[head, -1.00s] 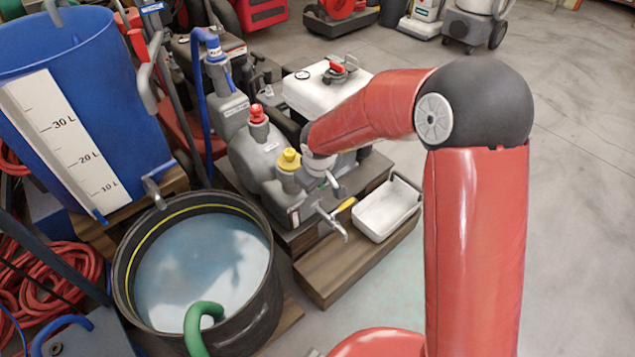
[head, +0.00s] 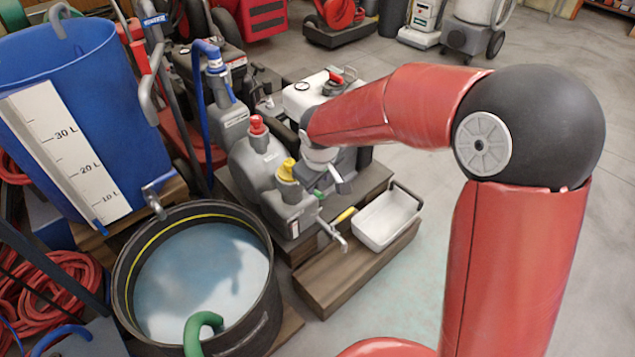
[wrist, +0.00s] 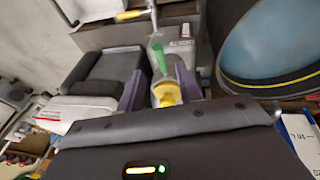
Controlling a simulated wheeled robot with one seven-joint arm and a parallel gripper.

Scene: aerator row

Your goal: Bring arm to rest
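My gripper (head: 328,176) hangs at the end of my bent red arm, just right of the yellow-capped grey jug (head: 286,203) in the head view. The yellow cap (head: 287,170) sits on the jug. In the wrist view my two fingers (wrist: 158,88) stand apart, with the yellow cap (wrist: 166,94) showing in line between them. A green part (wrist: 158,58) and a metal tap (wrist: 152,22) show beyond them. In the head view the gripper looks beside the cap, not closed on it. The exact clearance is hard to tell.
A black tub of liquid (head: 197,310) and a blue graduated drum (head: 110,75) stand at left. A red-capped jug (head: 257,150) and white-topped container (head: 305,97) are close to the arm. A white tray (head: 386,225) lies on a wooden step. Grey floor is clear at right.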

